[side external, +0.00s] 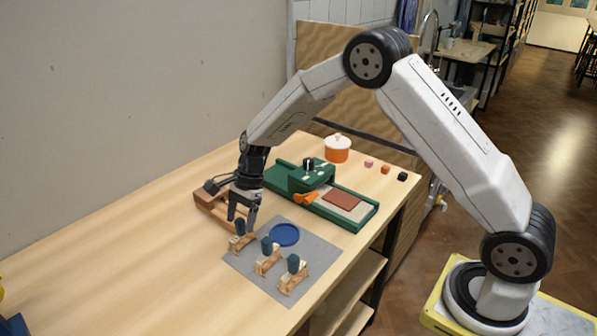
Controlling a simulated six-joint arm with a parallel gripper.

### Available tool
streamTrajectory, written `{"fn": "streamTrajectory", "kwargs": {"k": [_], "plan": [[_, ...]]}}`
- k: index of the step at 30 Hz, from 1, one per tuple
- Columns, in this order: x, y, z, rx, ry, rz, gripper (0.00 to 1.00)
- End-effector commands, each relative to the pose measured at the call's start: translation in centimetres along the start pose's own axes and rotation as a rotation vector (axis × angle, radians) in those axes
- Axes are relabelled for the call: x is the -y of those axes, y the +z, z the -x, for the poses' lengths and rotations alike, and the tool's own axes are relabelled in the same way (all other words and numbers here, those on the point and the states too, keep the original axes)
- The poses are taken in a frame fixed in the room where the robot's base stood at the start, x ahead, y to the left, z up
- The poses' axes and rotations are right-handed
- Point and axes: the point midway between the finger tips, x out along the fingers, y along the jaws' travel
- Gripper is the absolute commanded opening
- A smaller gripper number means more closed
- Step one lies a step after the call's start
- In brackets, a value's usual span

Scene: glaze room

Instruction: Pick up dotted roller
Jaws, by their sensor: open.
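Three small stands with dark blue-green, upright tops and wooden bases stand in a row on a grey mat (252,275): a left one (239,229), a middle one (267,246) and a right one (293,264). They look like the rollers, but their surface patterns are too small to read, so I cannot tell which is dotted. My gripper (242,217) is open and points down just above the left one. Its fingers partly cover that one's top, and I cannot tell whether they touch it.
A blue disc (285,235) lies on the mat. A green machine (290,178) with an orange handle (306,198) and a reddish slab (342,200) stands behind. A wooden rack (208,205) is left of my gripper. An orange pot (338,153) and small cubes (385,170) are farther back.

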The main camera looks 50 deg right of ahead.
Motion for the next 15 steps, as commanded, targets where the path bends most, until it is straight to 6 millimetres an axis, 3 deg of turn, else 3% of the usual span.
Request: {"fn": "streamTrajectory", "kwargs": {"k": [7,15], "plan": [[-0.1,-0.1,-2.9,0.0,0.002,-0.001,0.72],[-0.1,0.0,-3.4,-0.001,0.0,-0.001,0.72]]}}
